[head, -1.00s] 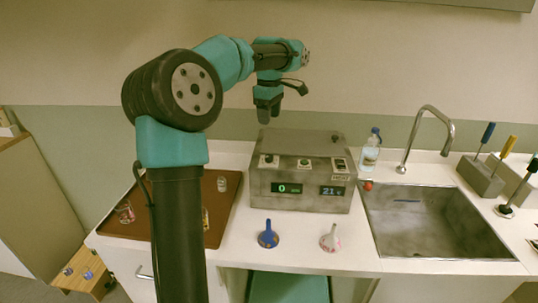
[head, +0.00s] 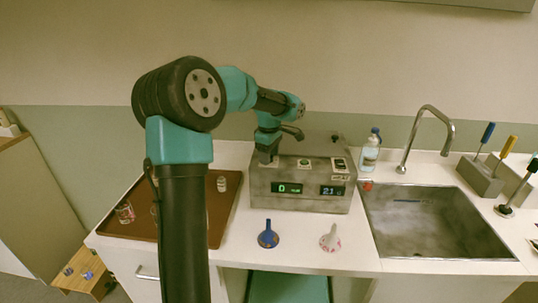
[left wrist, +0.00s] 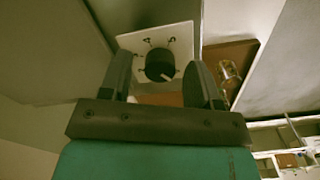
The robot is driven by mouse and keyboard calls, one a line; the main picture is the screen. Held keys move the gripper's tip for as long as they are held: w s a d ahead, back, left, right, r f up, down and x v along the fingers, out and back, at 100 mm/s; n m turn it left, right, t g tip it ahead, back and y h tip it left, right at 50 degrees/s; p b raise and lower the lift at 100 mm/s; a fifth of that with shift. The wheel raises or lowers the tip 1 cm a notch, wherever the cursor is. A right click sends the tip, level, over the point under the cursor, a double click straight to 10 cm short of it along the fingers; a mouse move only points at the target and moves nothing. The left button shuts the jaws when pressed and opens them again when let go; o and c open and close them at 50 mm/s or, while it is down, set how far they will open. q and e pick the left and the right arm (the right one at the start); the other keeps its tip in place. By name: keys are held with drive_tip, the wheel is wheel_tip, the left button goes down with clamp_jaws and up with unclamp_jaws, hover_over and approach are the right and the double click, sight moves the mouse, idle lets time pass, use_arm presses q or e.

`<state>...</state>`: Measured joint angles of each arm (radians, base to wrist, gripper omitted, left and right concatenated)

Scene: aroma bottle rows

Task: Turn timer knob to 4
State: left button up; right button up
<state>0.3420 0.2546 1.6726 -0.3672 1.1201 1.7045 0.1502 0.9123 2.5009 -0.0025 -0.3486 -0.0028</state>
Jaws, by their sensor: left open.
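The timer knob (left wrist: 158,63) is a dark round knob on a white numbered plate (left wrist: 182,40). Its white mark points toward the lower right in the left wrist view. A "4" seems readable near the plate's top edge; other numerals are hard to read. The grey heater box (head: 300,204) shows a green "0" (head: 287,188) and a blue "21" display (head: 331,190). My left gripper (head: 267,157) is open, pointing down over the box's left top; its fingers (left wrist: 160,72) lie on either side of the knob, seemingly apart from it. In the head view the gripper hides the knob.
A green button (head: 304,162) and a switch (head: 340,164) sit to the right on the box top. A blue funnel (head: 268,237) and a white funnel (head: 330,240) stand in front. A bottle (head: 370,152) and sink (head: 430,225) are right; a brown tray (head: 170,190) is left.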

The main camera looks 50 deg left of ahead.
use_arm(q)
drive_tip(key=c, duration=0.9)
